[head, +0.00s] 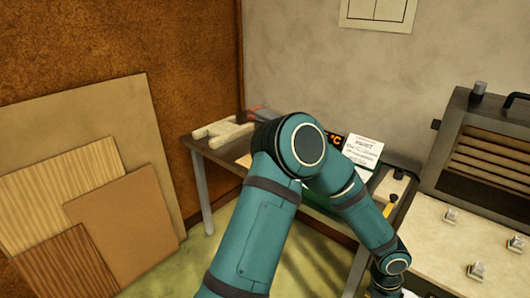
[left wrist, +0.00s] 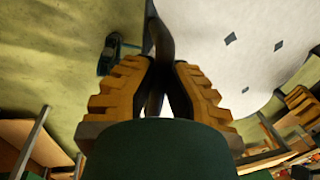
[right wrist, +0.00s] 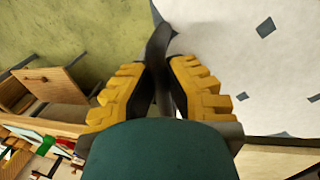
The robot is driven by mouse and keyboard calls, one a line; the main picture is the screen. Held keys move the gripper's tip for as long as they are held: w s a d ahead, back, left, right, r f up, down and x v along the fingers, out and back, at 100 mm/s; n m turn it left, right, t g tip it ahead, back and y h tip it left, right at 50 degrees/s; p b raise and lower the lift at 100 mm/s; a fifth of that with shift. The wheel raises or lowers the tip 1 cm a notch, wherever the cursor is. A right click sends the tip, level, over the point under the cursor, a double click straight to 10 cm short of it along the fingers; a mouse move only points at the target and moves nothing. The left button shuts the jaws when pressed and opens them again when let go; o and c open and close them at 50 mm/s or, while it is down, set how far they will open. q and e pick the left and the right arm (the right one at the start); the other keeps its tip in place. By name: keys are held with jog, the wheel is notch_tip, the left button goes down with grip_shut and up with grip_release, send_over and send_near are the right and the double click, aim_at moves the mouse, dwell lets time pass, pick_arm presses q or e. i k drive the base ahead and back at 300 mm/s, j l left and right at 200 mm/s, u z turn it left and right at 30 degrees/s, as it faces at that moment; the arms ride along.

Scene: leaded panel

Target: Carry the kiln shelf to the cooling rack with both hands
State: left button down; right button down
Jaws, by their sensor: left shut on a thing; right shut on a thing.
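A pale slab with dark grey squares, which looks like the kiln shelf, fills the upper right of the left wrist view (left wrist: 255,45) and of the right wrist view (right wrist: 235,60). My left gripper (left wrist: 160,85) is shut on a dark curved handle (left wrist: 160,38) at the slab's edge. My right gripper (right wrist: 160,82) is shut on a similar dark handle (right wrist: 158,45). In the head view the slab and both grippers' fingers are out of sight, and one teal arm of mine crosses the middle. I cannot tell for certain which thing is the cooling rack.
A slatted dark-framed unit (head: 490,155) stands at the right, behind a cream surface (head: 430,232) with several metal studs. A bench (head: 222,156) stands along the back wall with a white note (head: 363,150) on it. Boards (head: 130,218) lean at the left.

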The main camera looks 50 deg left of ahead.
aim_at(224, 128)
jog(key=j+u, duration=0.1)
jog(key=u, duration=1.4)
jog(key=i+j, duration=0.3)
jog(key=j, duration=0.15)
jog(key=i+j, duration=0.3)
jog(key=j, duration=0.15)
jog(key=i+j, duration=0.3)
jog(key=j, duration=0.15)
jog(key=i+j, duration=0.3)
jog(key=j, duration=0.15)
